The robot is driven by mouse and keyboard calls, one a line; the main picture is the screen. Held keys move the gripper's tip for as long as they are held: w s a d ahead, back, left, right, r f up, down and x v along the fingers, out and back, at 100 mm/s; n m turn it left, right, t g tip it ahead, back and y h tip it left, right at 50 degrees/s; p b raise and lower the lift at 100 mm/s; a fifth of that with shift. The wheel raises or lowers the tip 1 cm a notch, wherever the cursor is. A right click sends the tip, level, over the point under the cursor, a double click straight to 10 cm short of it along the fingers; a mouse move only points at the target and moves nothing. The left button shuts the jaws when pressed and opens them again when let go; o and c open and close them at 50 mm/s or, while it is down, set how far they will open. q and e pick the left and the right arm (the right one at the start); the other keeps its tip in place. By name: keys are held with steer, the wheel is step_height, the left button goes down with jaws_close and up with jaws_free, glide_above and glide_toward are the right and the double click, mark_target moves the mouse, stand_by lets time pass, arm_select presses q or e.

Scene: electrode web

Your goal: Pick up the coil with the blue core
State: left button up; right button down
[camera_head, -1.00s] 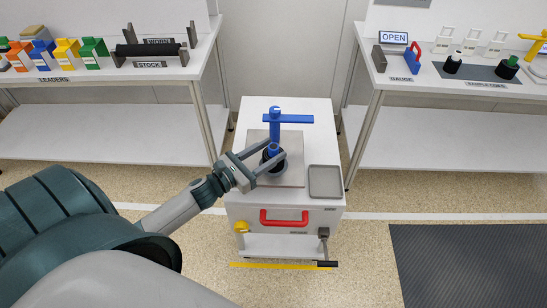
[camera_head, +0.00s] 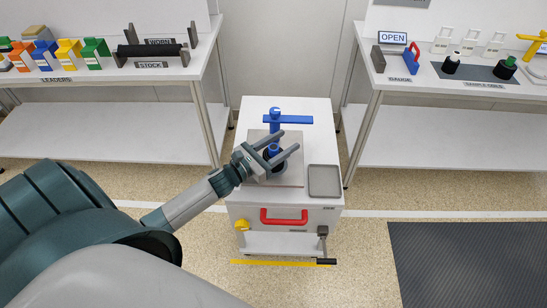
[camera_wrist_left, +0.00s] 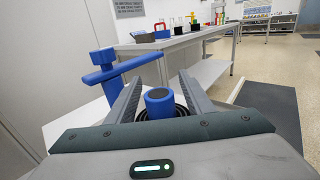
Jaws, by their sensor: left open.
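The coil with the blue core (camera_head: 273,150) stands on the grey plate (camera_head: 291,178) on top of the white cart. Its black winding is partly hidden behind my left gripper (camera_head: 290,141). The gripper is open, its two fingers reaching past either side of the blue core. In the left wrist view the blue core (camera_wrist_left: 158,97) shows between the spread fingers, with the black winding (camera_wrist_left: 172,111) around its base. I see a gap between each finger and the core. My right gripper is not in view.
A blue post with a side arm (camera_head: 290,119) stands just behind the coil. A grey tray (camera_head: 324,181) lies to its right on the cart. A red handle (camera_head: 284,216) is on the cart's front. Coils with white (camera_head: 454,57) and green (camera_head: 509,62) cores stand on the right bench.

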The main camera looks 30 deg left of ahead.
arm_select(q)
jaws_close()
steer(key=shift+r, duration=0.15)
